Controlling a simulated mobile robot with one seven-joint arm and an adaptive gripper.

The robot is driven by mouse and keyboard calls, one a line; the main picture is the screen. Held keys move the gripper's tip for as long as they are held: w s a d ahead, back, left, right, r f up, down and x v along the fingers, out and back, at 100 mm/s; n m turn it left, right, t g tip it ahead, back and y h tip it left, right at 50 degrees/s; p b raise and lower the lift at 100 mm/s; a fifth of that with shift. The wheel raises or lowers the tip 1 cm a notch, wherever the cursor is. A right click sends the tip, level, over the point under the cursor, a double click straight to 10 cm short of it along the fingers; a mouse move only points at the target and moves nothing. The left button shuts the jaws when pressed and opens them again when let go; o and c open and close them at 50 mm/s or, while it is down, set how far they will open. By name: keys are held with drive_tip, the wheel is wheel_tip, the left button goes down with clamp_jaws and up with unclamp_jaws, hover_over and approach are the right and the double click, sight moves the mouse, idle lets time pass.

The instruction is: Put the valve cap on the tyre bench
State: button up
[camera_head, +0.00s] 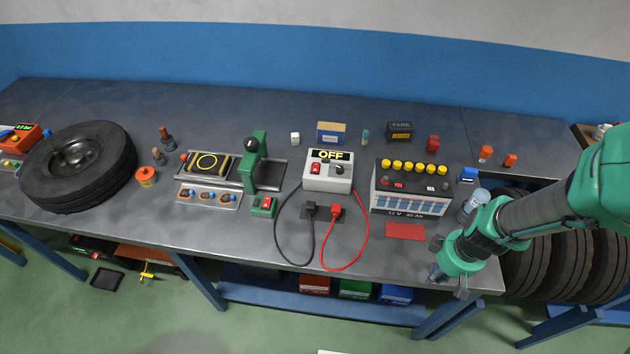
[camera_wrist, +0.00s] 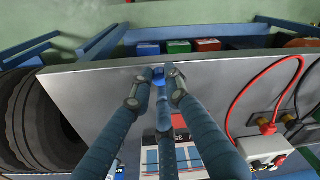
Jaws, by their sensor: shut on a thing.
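My gripper (camera_head: 449,283) is low at the bench's front right corner, with its fingers pointing down. In the wrist view its fingers (camera_wrist: 158,78) are closed together around a small blue piece (camera_wrist: 170,70), which looks like the valve cap. The fingers hide most of it. In the head view I cannot make out the held piece. The black tyre (camera_head: 75,165) lies flat at the left end of the long grey bench (camera_head: 150,225), far from my gripper. A red device with a green display (camera_head: 22,138) stands beyond the tyre's left side.
A battery (camera_head: 410,188) with yellow caps stands left of my gripper, with a red mat (camera_head: 405,231) before it. A switch box (camera_head: 328,170) trails black and red cables across the front. A green press (camera_head: 258,165) stands midway. Upright tyres (camera_head: 585,260) fill the right side.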

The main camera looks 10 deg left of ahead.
drive_tip(key=b, duration=0.2)
hover_over(429, 240)
drive_tip(key=shift+s+d+f, duration=0.15)
drive_tip(key=shift+s+f, duration=0.3)
drive_tip(key=shift+f, duration=0.25)
drive_tip(key=shift+w, duration=0.15)
drive_tip(key=shift+w, duration=0.25)
drive_tip(key=shift+d+f+b, duration=0.1)
drive_tip(key=shift+f+b, duration=0.35)
drive_tip(key=shift+f, duration=1.35)
drive_tip(key=shift+f, duration=0.1)
drive_tip(key=o, duration=0.8)
drive_tip(key=shift+c, duration=0.2)
